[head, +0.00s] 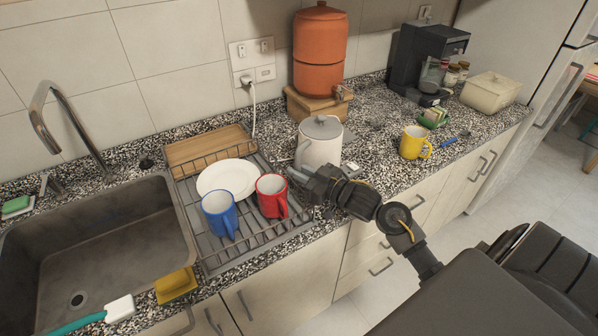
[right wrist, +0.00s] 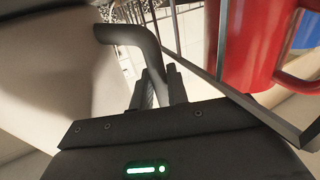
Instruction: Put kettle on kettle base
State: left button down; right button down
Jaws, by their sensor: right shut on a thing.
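The kettle (head: 320,150) is white with a grey lid. It stands upright at the counter's front, right of the dish rack. Its grey handle (right wrist: 130,35) points toward the rack in the right wrist view, with the pale kettle body (right wrist: 45,75) at left. My right gripper (head: 303,175) is shut on the lower part of the handle; its fingers (right wrist: 158,92) also show in the wrist view. A flat grey piece (head: 348,137) peeks out behind the kettle; I cannot tell if it is the kettle base. My left gripper is not in view.
The dish rack (head: 262,238) holds a plate (head: 226,178), a blue mug (head: 219,214) and a red mug (head: 271,195), close to my right gripper. An orange water filter (head: 320,50) stands behind the kettle. A yellow mug (head: 413,143) stands right; the counter between is mostly clear.

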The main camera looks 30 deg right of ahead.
jog(key=shift+s+a+f, duration=0.2)
jog(key=shift+f, duration=0.5)
jog(key=c, duration=1.4)
grip_release()
jog(key=shift+f, duration=0.25)
jog(key=shift+o, duration=0.2)
jog(key=shift+r, duration=0.2)
jog(key=r+b+v, duration=0.1)
jog(key=b+v, duration=0.1)
jog(key=v, duration=1)
jog(key=shift+w+d+r, duration=0.15)
jog(key=shift+d+r, duration=0.05)
jog(key=shift+r, duration=0.15)
